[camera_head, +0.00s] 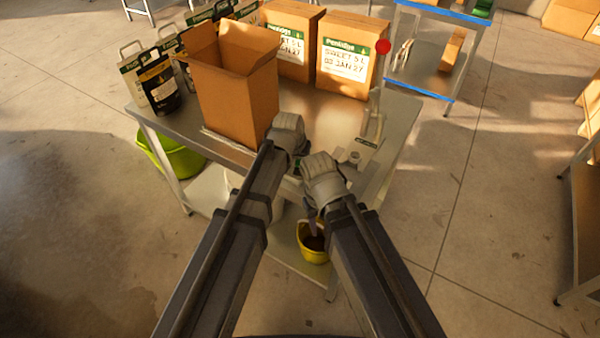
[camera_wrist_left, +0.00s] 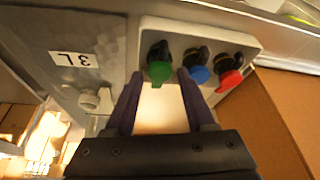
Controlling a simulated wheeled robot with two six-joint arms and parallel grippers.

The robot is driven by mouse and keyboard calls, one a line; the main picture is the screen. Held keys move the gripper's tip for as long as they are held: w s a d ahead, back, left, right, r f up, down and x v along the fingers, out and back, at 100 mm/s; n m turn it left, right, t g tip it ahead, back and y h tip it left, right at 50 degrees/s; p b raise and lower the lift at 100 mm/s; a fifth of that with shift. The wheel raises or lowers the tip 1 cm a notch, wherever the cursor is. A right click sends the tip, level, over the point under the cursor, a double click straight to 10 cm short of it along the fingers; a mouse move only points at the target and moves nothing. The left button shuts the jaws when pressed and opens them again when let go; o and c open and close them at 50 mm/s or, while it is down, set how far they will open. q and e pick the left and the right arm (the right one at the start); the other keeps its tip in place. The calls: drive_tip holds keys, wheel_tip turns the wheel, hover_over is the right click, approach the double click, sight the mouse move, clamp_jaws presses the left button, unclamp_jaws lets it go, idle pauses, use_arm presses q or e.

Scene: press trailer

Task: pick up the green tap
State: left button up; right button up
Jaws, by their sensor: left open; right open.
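The green tap (camera_wrist_left: 159,70) has a black upper part and stands at the left end of a row in a white tray (camera_wrist_left: 200,35) in the left wrist view. A blue tap (camera_wrist_left: 198,72) and a red tap (camera_wrist_left: 229,80) are to its right. My left gripper (camera_wrist_left: 159,88) is open, with its two dark fingers pointing at the green tap and nothing held. In the head view my left gripper (camera_head: 297,163) is over the table front, its hand hiding most of the taps. My right gripper (camera_head: 313,217) is open, pointing down above a yellow bucket (camera_head: 312,243).
A metal table (camera_head: 310,105) carries an open cardboard box (camera_head: 237,85), two labelled closed boxes (camera_head: 345,55) and several bags (camera_head: 155,80). A lever with a red knob (camera_head: 383,47) stands right of my grippers. A plate marked 3 L (camera_wrist_left: 70,58) is beside the tray.

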use_arm(q)
drive_tip(key=shift+w+f, duration=0.25)
drive_tip(key=shift+f, duration=0.45)
drive_tip(key=shift+r, duration=0.1)
clamp_jaws()
